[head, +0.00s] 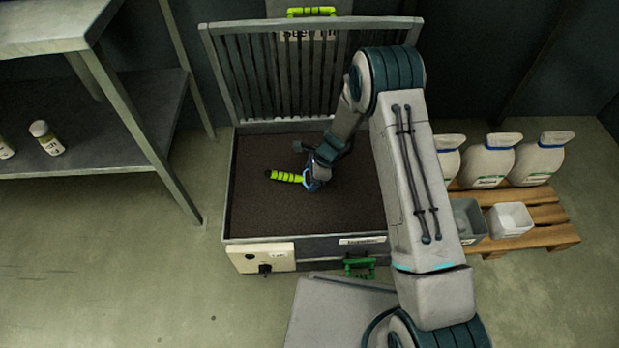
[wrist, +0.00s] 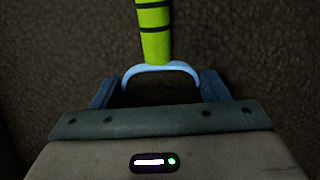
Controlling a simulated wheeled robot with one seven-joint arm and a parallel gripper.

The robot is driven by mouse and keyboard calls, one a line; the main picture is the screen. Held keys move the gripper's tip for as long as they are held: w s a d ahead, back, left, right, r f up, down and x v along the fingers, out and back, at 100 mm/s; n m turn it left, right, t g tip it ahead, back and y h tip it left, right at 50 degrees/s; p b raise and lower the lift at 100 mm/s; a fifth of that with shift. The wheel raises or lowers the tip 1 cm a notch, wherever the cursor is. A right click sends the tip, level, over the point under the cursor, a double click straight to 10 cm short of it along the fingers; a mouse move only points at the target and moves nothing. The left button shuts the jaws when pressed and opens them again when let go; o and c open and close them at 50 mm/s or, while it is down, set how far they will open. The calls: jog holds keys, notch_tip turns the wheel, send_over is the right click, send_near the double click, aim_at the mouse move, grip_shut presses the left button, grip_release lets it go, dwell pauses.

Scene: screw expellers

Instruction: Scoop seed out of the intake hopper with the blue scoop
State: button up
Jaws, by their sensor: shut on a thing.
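The blue scoop has a lime-green handle with black bands (head: 288,176); the handle points left in the head view. In the wrist view the handle (wrist: 154,32) runs up from a light blue curved part (wrist: 160,68) between my fingers. My gripper (head: 315,178) is shut on the scoop at its blue end; my gripper also shows in the wrist view (wrist: 158,88). The scoop is over the dark seed in the intake hopper (head: 231,205). Whether it touches the seed, and whether its bowl holds any, I cannot tell.
A slatted grate (head: 225,75) stands raised at the hopper's back. A cream control box (head: 260,258) is on its front. A metal shelf (head: 100,165) stands left. White jugs (head: 487,162), a grey bin (head: 468,215) and a white tub (head: 510,220) stand on a pallet (head: 550,236) at right.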

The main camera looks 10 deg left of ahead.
aim_at(309, 184)
jog(key=shift+f+b, duration=0.95)
jog(key=shift+f, duration=0.55)
jog(key=shift+w+r, duration=0.1)
jog(key=shift+r, duration=0.05)
dwell(0.4)
